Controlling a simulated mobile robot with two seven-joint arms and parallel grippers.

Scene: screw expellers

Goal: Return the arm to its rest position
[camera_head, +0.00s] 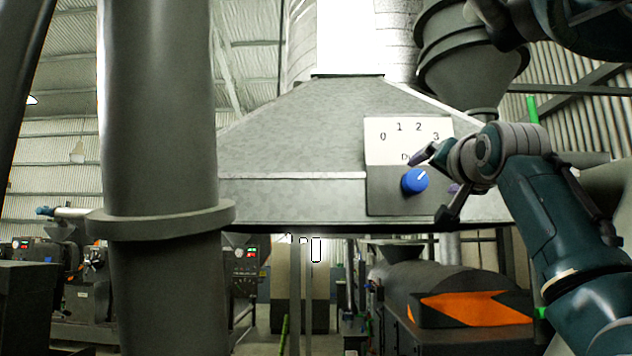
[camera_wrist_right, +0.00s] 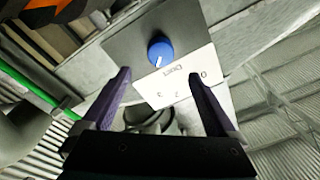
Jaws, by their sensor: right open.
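My right arm (camera_head: 558,215) comes in from the right in the head view, bent at the elbow. My right gripper (camera_head: 432,186) is open and empty in front of the control panel. The blue knob (camera_head: 415,180) is on the dark lower part of the panel, and its white mark points up and to the right. In the wrist view the two purple fingers of the right gripper (camera_wrist_right: 158,82) are spread wide. The knob also shows there (camera_wrist_right: 160,50), beyond the fingertips and apart from them. My left gripper is out of view.
A white dial plate (camera_head: 400,132) marked 0 to 3 sits above the knob on a large grey hood (camera_head: 290,150). A thick grey pipe (camera_head: 158,120) stands at left. A dark machine with an orange chevron (camera_head: 470,306) is below. A dark funnel (camera_head: 465,60) hangs at upper right.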

